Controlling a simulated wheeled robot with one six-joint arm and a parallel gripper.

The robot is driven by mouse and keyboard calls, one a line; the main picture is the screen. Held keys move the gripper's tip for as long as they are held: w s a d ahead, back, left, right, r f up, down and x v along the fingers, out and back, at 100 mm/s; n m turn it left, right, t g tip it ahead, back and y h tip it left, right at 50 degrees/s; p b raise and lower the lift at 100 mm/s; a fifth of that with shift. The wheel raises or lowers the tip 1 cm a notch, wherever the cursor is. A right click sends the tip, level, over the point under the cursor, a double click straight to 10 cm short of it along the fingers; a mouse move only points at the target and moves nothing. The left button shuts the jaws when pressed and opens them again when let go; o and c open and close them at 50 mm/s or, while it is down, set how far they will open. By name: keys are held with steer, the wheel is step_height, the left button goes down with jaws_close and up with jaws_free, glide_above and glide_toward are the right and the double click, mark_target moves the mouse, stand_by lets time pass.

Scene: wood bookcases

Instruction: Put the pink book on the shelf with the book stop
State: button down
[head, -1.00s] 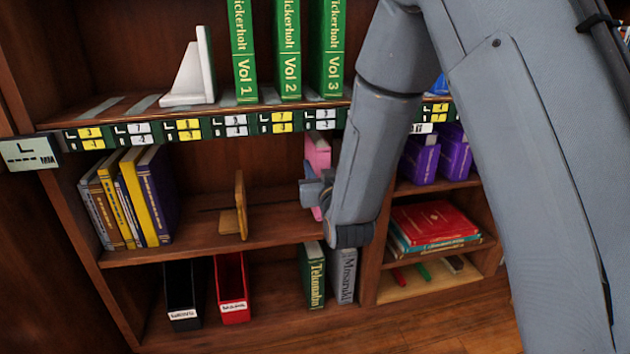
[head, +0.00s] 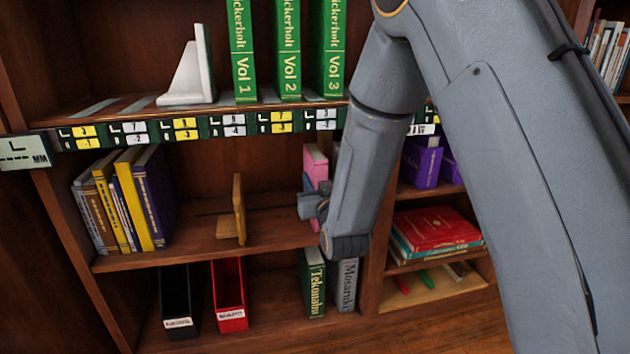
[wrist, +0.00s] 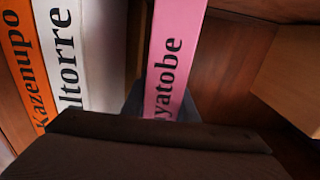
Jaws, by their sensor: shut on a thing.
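The pink book (head: 316,163) stands upright at the right end of the middle shelf (head: 195,250), partly hidden by my gripper and arm. My gripper (head: 311,204) is shut on it. In the wrist view the pink book (wrist: 176,55) shows its spine lettering, "yatobe", with the dark gripper body across the bottom. A wooden book stop (head: 238,210) stands on the middle shelf, left of my gripper, with a gap between. A white triangular bookend (head: 192,72) stands on the upper shelf, left of the green volumes.
Yellow and purple books (head: 128,200) fill the middle shelf's left end. A white book (wrist: 88,50) and orange book (wrist: 30,60) stand left of the pink one in the wrist view. The label rail (head: 180,130) edges the upper shelf. Black and red holders (head: 229,290) stand below.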

steer(key=c, duration=1.4)
jaws_free()
steer(key=p+v, duration=0.4)
steer(key=v, duration=0.8)
steer(key=s+a+n+g, duration=0.1)
steer(key=s+a+g, duration=0.4)
steer(key=s+g, duration=0.5)
steer(key=s+d+r+g+h, duration=0.1)
steer(key=s+g, duration=0.1)
steer(key=s, duration=0.6)
steer(key=s+d+r+n+g+h, duration=0.1)
steer(key=s+d+r+g, duration=0.1)
steer(key=s, duration=0.6)
steer(key=s+d+r+g+h, duration=0.1)
steer(key=s+g, duration=0.2)
steer(key=s, duration=0.5)
steer(key=shift+d+r+n, duration=0.2)
steer(key=shift+d+n, duration=0.1)
steer(key=shift+d, duration=0.05)
steer(key=shift+w, duration=0.1)
